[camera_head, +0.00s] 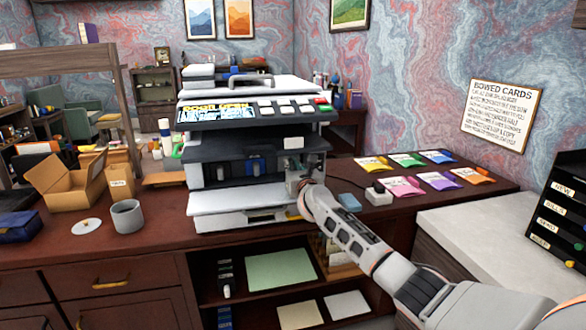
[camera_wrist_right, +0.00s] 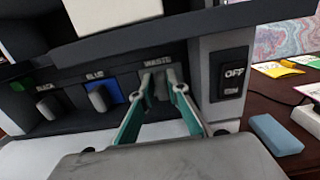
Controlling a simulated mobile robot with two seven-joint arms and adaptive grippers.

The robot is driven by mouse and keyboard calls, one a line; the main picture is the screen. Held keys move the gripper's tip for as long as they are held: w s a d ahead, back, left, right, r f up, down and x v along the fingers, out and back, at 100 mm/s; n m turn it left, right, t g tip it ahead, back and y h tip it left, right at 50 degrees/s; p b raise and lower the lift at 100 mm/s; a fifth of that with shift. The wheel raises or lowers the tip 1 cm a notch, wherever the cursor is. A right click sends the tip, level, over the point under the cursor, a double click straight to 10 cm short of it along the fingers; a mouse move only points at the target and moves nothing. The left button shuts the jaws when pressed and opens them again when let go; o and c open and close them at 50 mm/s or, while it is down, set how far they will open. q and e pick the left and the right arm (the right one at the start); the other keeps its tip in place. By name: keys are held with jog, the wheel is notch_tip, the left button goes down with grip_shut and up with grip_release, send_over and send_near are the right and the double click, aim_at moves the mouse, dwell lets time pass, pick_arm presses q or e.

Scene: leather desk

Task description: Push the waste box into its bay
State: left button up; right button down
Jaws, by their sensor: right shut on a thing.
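The printer (camera_head: 235,172) stands on the desk with its front bay exposed, and its display (camera_head: 216,112) appears to read "DOOR OPEN". In the right wrist view the waste box (camera_wrist_right: 161,82) shows as a grey grip under the label "WASTE", at the right end of the bay. My right gripper (camera_wrist_right: 162,88) has its two green fingers closed on this grip; in the head view the gripper (camera_head: 303,187) is at the printer's right front. How far the box stands out is hard to tell. My left gripper is not in view.
Left of the waste box sit a blue-marked grip (camera_wrist_right: 97,96) and a dark grip (camera_wrist_right: 46,108). An "OFF" switch (camera_wrist_right: 233,80) is close at its right. A blue block (camera_head: 349,202) and white adapter (camera_head: 378,196) lie right of the printer. A mug (camera_head: 127,217) stands left.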

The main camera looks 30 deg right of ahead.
jog(key=shift+w, duration=0.15)
jog(key=c, duration=2.2)
grip_release()
jog(key=shift+r, duration=0.1)
jog(key=o, duration=0.3)
jog(key=shift+s, duration=0.5)
jog(key=v, duration=1.1)
jog(key=shift+a, duration=0.1)
